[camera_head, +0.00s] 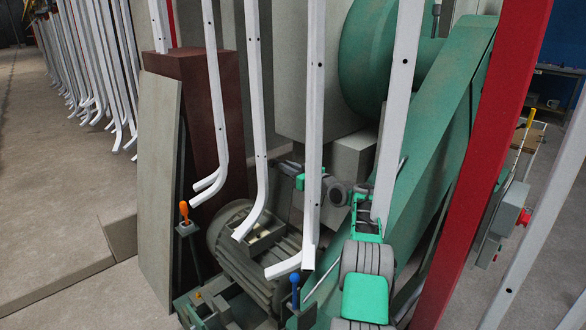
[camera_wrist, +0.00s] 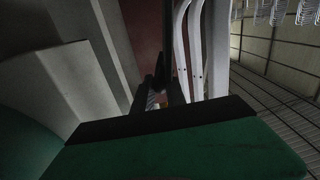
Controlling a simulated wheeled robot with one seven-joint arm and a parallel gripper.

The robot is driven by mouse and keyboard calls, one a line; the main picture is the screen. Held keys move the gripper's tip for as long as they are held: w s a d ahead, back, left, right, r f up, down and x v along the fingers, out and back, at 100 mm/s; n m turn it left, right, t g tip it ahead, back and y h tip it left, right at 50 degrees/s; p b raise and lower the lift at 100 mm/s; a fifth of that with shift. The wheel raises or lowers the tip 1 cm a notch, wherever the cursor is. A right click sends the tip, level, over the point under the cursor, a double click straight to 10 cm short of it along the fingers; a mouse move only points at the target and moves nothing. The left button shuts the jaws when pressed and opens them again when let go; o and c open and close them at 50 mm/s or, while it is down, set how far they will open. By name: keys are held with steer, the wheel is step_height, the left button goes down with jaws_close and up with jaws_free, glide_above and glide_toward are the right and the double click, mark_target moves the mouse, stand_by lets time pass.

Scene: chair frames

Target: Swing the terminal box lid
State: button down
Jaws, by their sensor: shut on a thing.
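The grey ribbed motor (camera_head: 243,257) lies low in the middle of the head view, behind hanging white chair-frame tubes. The terminal box (camera_head: 268,241) on its top shows an open inside; a white tube crosses in front of it. My gripper (camera_head: 285,168) is above and behind the box, at the end of my green and grey arm. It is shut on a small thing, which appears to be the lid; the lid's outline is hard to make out. In the wrist view my gripper (camera_wrist: 160,85) has dark fingers close together, with a small greyish patch between them.
White tubes (camera_head: 313,130) hang between the camera and the motor. A green guard (camera_head: 440,140) and a red post (camera_head: 480,170) stand at right. An orange-knobbed lever (camera_head: 184,212) and a blue-knobbed lever (camera_head: 295,281) stand near the motor. Floor is clear at left.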

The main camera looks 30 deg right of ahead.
steer(key=c, duration=1.4)
jaws_free()
steer(key=shift+o, duration=0.2)
steer(key=v, duration=0.7)
steer(key=shift+s, duration=0.4)
